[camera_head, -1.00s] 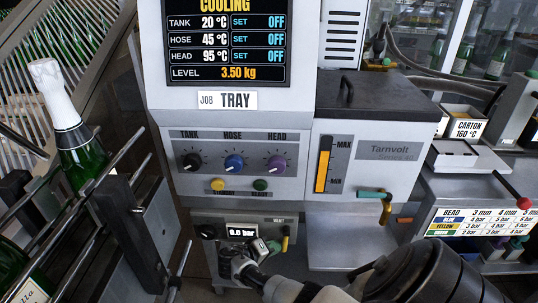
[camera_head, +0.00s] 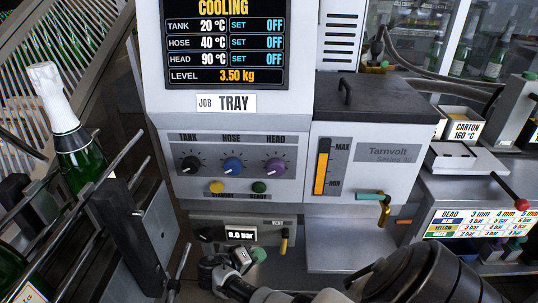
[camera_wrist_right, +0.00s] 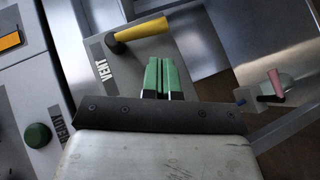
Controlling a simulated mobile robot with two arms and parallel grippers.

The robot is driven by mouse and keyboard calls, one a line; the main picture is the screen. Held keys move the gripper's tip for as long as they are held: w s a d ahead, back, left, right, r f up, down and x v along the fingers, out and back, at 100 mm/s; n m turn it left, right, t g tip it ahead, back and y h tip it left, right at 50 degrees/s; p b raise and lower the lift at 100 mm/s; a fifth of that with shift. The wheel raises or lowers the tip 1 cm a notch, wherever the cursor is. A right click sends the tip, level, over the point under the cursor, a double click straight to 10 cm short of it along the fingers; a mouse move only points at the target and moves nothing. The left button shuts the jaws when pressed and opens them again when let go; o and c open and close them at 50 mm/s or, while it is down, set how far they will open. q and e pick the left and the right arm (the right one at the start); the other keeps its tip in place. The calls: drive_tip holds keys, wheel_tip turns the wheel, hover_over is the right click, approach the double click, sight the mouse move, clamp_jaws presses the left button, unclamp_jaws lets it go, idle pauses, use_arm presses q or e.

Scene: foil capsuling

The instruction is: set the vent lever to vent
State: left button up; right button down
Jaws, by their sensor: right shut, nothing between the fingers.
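The vent lever has a yellow handle (camera_head: 284,244) and hangs down below the VENT label (camera_head: 277,223) on the lower panel in the head view. In the right wrist view, the yellow handle (camera_wrist_right: 143,29) runs right from its dark pivot, beside the VENT label (camera_wrist_right: 105,71). My right gripper (camera_head: 259,254) is in front of the panel, left of and slightly below the lever. In the wrist view, its green fingers (camera_wrist_right: 161,77) are together and empty, with a gap between their tips and the handle. My left gripper is not in view.
The pressure display (camera_head: 241,235) reads 0.0 bar, with a black knob (camera_head: 208,234) to its left. A teal-handled tap (camera_head: 372,196) sits to the upper right above a steel shelf (camera_head: 345,245). A foil-topped bottle (camera_head: 78,150) stands in the rack at left.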

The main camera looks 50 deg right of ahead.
drive_tip(key=v, duration=0.5)
idle(0.4)
